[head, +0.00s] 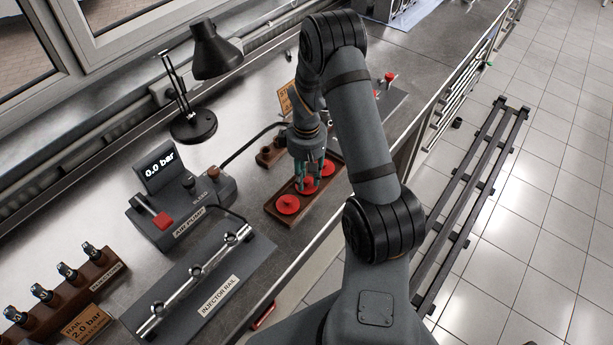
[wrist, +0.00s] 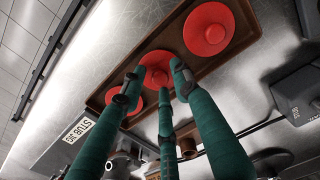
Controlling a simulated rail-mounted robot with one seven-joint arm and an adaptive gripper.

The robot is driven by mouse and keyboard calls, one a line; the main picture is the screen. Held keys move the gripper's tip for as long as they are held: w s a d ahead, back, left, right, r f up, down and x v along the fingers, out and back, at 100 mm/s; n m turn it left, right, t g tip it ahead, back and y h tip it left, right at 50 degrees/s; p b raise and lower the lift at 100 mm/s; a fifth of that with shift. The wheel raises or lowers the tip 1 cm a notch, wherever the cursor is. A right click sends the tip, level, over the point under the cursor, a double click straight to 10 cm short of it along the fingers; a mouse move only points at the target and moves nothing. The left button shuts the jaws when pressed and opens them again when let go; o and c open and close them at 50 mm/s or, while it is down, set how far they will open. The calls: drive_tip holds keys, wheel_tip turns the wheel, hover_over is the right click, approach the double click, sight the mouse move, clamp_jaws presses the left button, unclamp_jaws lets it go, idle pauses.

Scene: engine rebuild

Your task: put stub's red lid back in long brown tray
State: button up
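The long brown tray (head: 277,220) lies near the bench's front edge; it also crosses the upper wrist view (wrist: 108,91). Three round red lids sit in it in a row: a near lid (head: 288,204), a middle lid (head: 306,187) and a far lid (head: 327,168). Which is the stub's lid I cannot tell. My gripper (head: 309,182) points down over the middle lid. In the wrist view, its teal fingers (wrist: 158,82) are spread around that lid's knob, with gaps between the tips. They partly hide the middle lid, and whether any tip touches it is unclear.
A plate marked "STUB JIG" (wrist: 80,128) lies beside the tray in the wrist view. The air pump (head: 180,212), injector rail (head: 200,290) and black lamp (head: 193,125) stand left of the tray. A small wooden block (head: 268,155) is behind it.

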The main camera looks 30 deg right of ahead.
sight(306, 180)
drive_tip(key=shift+o, duration=0.4)
drive_tip(key=shift+r, duration=0.1)
drive_tip(key=shift+r+p, duration=0.2)
drive_tip(key=shift+p, duration=0.1)
drive_tip(key=shift+w+r, duration=0.15)
drive_tip(key=shift+r, duration=0.25)
wheel_tip(306, 180, up, 11)
drive_tip(key=b, duration=0.1)
drive_tip(key=shift+b, duration=0.3)
